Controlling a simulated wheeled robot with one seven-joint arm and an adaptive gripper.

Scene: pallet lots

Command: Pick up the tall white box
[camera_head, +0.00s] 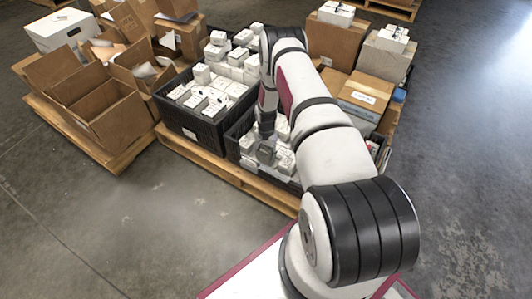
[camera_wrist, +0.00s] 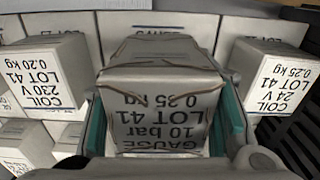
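In the wrist view, a white box (camera_wrist: 160,112), greyed by shadow and printed "GAUGE 10 bar LOT 41 0.35 kg", stands between the teal-padded fingers of my gripper (camera_wrist: 162,130). The print is upside down in this view. One pad lies along each side of the box, with what look like narrow gaps; firm contact does not show. In the head view, my gripper (camera_head: 266,150) is low among the white boxes in the near black crate (camera_head: 233,147). My arm hides part of that crate, and the gauge box cannot be singled out there.
White coil boxes flank the gauge box closely at left (camera_wrist: 42,75) and right (camera_wrist: 270,78). Another black crate (camera_head: 190,128) of white boxes is beside the near one. Open brown cartons (camera_head: 100,118) are at left, stacked cartons (camera_head: 360,95) at right. The floor in front is clear.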

